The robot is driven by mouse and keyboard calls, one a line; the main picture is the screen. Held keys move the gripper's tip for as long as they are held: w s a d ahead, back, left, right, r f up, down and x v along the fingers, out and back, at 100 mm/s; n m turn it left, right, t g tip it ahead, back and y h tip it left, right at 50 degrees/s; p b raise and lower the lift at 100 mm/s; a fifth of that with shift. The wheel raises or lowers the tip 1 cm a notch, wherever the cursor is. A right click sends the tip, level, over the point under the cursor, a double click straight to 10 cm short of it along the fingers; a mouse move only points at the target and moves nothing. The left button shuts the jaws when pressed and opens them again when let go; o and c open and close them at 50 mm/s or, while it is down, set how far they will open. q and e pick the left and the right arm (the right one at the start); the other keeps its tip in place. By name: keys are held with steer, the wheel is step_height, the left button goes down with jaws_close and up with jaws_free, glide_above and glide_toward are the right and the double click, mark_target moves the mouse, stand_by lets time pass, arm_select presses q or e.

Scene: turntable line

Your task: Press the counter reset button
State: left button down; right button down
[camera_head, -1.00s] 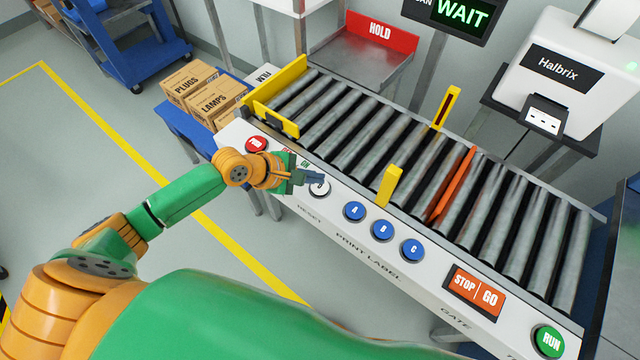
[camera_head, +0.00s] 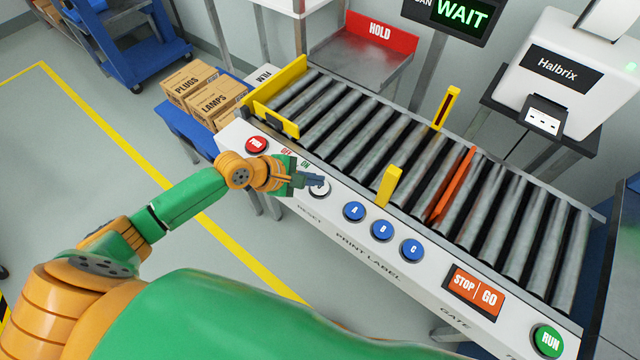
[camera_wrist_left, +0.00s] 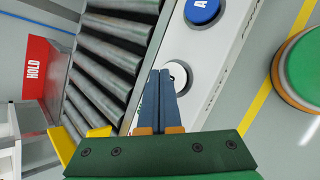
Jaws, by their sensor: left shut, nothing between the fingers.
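The reset button (camera_head: 320,190) is a round white button on the conveyor's pale front panel, above the word RESET. My left gripper (camera_head: 320,180) is shut and empty, with its fingertips over the button and partly hiding it. My right gripper is not in view.
Blue buttons A (camera_head: 354,211), B (camera_head: 382,229) and C (camera_head: 412,250) sit right of the reset button. A red button (camera_head: 256,145) is to the left. A yellow post (camera_head: 389,186) stands on the conveyor edge. The rollers (camera_head: 350,135) are empty. A screen (camera_head: 460,14) reads WAIT.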

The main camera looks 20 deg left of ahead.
mark_target(315, 188)
arm_select(q)
steer(key=shift+f, duration=0.5)
stand_by(0.5)
steer(key=shift+r, duration=0.1)
steer(key=shift+r+p, duration=0.8)
steer(key=shift+p, duration=0.25)
steer(key=shift+r, duration=0.1)
step_height(315, 188, up, 5)
steer(key=p, duration=0.6)
